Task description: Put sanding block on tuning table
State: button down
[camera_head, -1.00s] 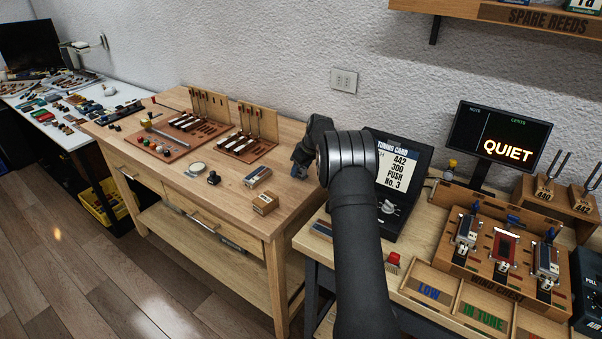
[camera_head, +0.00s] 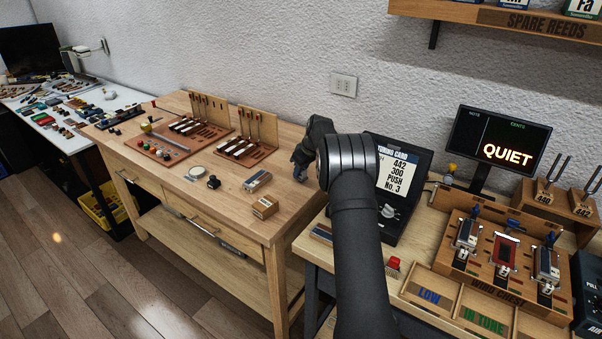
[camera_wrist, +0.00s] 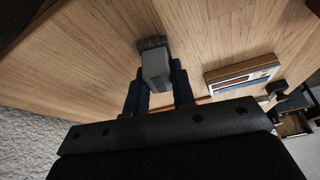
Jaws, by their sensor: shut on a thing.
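My gripper (camera_wrist: 158,92) is shut on a grey block with a darker end, which I take to be the sanding block (camera_wrist: 155,68). The wrist view shows it between the two dark fingers, over a wooden top. Whether it touches that top I cannot tell. In the head view my gripper (camera_head: 301,158) is over the right end of the workbench (camera_head: 225,215), and the block is not clearly visible there. The tuning table (camera_head: 415,242) stands to the right, partly hidden behind my arm.
The tuning card display (camera_head: 398,168), the wind chest (camera_head: 480,268) and a red button (camera_head: 393,264) are on the tuning table. Small boxes (camera_head: 264,207) and tool racks (camera_head: 262,150) are on the workbench. A narrow gap separates the two tables.

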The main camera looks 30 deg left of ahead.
notch_tip(320, 180, up, 3)
jog(key=w+d+r, duration=0.2)
jog(key=d+r, duration=0.5)
jog(key=d, duration=0.4)
jog(key=shift+d, duration=0.25)
jog(key=shift+f, duration=0.1)
